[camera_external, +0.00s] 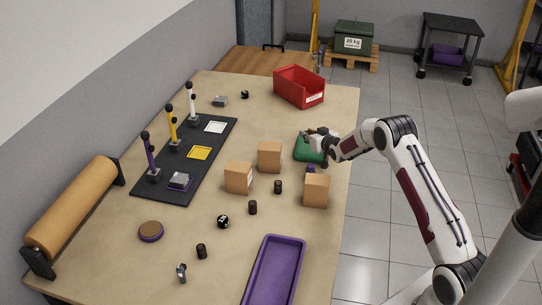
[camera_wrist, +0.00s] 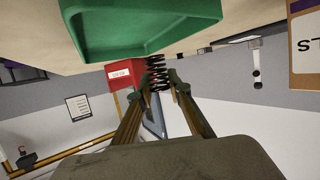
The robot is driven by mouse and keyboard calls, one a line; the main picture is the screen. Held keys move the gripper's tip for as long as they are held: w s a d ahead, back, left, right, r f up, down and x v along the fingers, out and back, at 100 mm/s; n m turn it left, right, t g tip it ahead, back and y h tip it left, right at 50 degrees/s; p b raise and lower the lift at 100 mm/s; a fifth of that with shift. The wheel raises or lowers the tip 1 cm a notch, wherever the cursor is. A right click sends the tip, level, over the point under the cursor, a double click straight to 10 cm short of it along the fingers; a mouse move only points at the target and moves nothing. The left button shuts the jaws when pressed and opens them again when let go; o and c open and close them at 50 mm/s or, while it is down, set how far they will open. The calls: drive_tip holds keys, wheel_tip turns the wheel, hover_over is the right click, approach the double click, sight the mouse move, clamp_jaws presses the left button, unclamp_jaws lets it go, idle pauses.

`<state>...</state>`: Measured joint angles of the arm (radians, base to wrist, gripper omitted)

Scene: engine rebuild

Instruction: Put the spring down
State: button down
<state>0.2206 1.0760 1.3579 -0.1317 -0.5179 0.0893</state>
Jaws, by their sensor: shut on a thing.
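The spring (camera_wrist: 157,70) is a dark coil between the fingertips of my gripper (camera_wrist: 160,88) in the wrist view. My gripper is shut on it. In the external view my gripper (camera_external: 312,134) is at the green tray (camera_external: 302,156), near the right edge of the workbench. The spring is too small to make out there. The green tray (camera_wrist: 140,45) also shows at the top of the wrist view, close to the spring. I cannot tell whether the spring touches the tray.
Cardboard boxes (camera_external: 270,157) stand in front of the green tray on the workbench (camera_external: 205,222). A red bin (camera_external: 299,88) stands behind it. A purple tray (camera_external: 274,272) lies at the front. A black board (camera_external: 160,197) with several upright tools is on the left.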

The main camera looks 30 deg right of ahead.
drive_tip(key=shift+f, duration=0.1)
drive_tip(key=shift+f, duration=1.75)
drive_tip(key=shift+f, duration=0.2)
drive_tip(key=c, duration=2.2)
unclamp_jaws()
drive_tip(key=shift+o, duration=0.2)
drive_tip(key=shift+s+r, duration=0.1)
drive_tip(key=shift+r, duration=0.1)
drive_tip(key=shift+v, duration=5.9)
